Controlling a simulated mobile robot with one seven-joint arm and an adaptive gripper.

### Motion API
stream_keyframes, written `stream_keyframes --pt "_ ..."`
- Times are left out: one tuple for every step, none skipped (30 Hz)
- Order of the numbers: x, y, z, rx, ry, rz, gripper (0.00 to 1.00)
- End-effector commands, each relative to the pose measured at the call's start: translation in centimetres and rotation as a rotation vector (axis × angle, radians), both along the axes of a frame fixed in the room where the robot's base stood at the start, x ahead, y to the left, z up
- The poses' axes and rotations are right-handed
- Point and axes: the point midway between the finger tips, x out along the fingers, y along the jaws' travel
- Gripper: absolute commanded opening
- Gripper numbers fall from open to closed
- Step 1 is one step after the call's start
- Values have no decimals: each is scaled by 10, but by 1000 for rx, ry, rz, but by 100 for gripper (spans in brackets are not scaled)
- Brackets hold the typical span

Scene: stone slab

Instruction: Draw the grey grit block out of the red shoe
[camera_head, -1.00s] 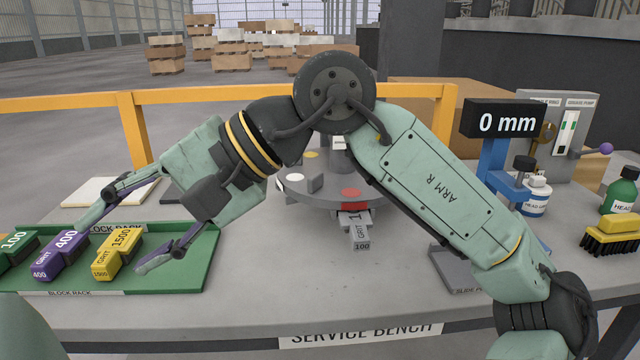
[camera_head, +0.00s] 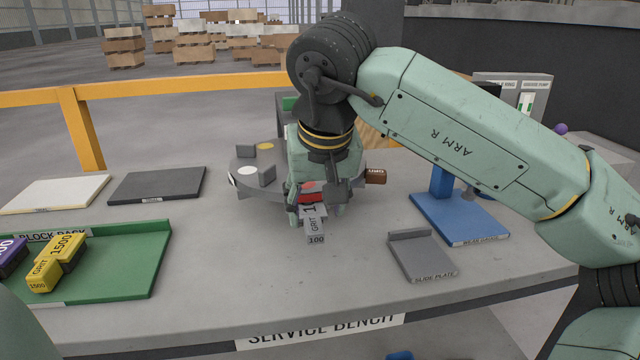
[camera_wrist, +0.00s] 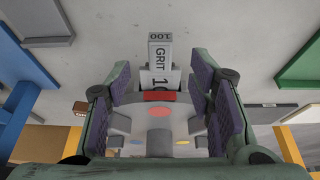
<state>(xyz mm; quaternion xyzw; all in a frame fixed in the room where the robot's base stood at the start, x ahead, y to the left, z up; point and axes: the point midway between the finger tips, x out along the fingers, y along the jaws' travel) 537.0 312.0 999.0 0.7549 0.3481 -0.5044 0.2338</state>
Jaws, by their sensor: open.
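The grey grit block (camera_head: 316,227), marked GRIT and 100, sticks out toward the bench front from the red shoe (camera_head: 308,188) on the round grey turntable (camera_head: 250,182). The red shoe also shows in the wrist view (camera_wrist: 158,96), at the inner end of the block (camera_wrist: 159,55). My gripper (camera_head: 316,212) is over the shoe and the block. In the wrist view its purple-padded fingers (camera_wrist: 162,80) are open, one on each side of the block, with gaps between pads and block. The block's inner end is hidden in the shoe.
The green block rack (camera_head: 140,255) with yellow and purple blocks stands at left. A grey slide plate (camera_head: 422,258) lies right of the block. A blue stand (camera_head: 455,215) is behind it. A brown piece (camera_head: 375,177) is right of the turntable. The bench front is clear.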

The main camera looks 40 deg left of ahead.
Motion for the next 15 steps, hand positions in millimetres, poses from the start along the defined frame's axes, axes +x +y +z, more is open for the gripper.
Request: stream_keyframes --pt "2 3 -9 0 3 1 48" --pt "3 5 -14 1 3 1 48" --pt "5 6 -20 -1 2 2 48" --pt "6 8 -24 0 2 2 48" --pt "7 9 -28 1 2 2 48" --pt "8 11 -32 1 3 1 48" --pt "9 12 -35 2 2 1 48" --pt "10 13 -38 1 1 1 48" --pt "11 14 -41 2 2 1 48" --pt "11 14 -43 2 2 1 48" --pt "11 15 -45 2 2 2 48" --pt "12 15 -47 1 1 1 48" --pt "12 15 -48 2 1 1 48" --pt "12 16 -48 2 1 1 48" --pt "13 16 -49 2 1 1 48"
